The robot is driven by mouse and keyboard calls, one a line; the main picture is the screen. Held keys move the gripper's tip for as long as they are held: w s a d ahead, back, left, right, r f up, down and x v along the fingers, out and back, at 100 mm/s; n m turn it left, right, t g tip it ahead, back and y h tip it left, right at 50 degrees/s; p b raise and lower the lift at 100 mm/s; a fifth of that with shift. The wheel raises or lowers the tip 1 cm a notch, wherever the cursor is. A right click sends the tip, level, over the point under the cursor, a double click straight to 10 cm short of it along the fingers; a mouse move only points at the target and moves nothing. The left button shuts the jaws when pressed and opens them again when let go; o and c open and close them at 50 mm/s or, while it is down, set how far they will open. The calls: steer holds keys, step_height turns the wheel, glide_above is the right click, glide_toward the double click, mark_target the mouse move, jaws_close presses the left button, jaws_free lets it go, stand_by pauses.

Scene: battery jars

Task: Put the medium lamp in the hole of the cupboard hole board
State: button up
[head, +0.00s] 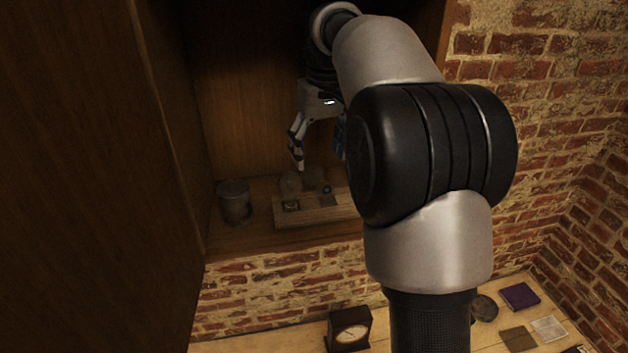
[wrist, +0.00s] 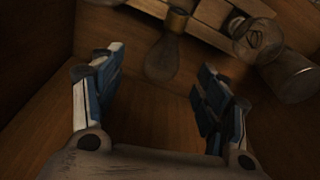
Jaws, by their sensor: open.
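My gripper (head: 319,158) is inside the cupboard, above the wooden hole board (head: 315,212), with its fingers apart and nothing held. In the wrist view the open fingers (wrist: 162,60) frame a clear glass lamp (wrist: 160,62) with a brass base at the board (wrist: 208,12). I cannot tell whether the glass is between the fingers or just beyond them. A second, rounder lamp (wrist: 258,40) with a visible filament is to the right in the wrist view. Which of them is the medium lamp I cannot tell for sure. In the head view the lamps are dim.
A grey glass jar (head: 235,202) stands left of the board on the cupboard shelf, and also shows in the wrist view (wrist: 291,77). The cupboard's left side (head: 90,170) is close by. Below, a table holds a black clock (head: 348,330) and a purple box (head: 519,296).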

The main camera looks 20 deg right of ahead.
mark_target(317, 172)
steer(key=shift+s+f, duration=0.1)
steer(key=shift+f, duration=0.4)
steer(key=f, duration=0.3)
steer(key=shift+a+f, duration=0.25)
steer(key=shift+a, duration=0.1)
steer(key=shift+d+f, duration=0.15)
steer(key=shift+f, duration=0.35)
steer(key=c, duration=1.2)
steer(key=shift+o, duration=0.2)
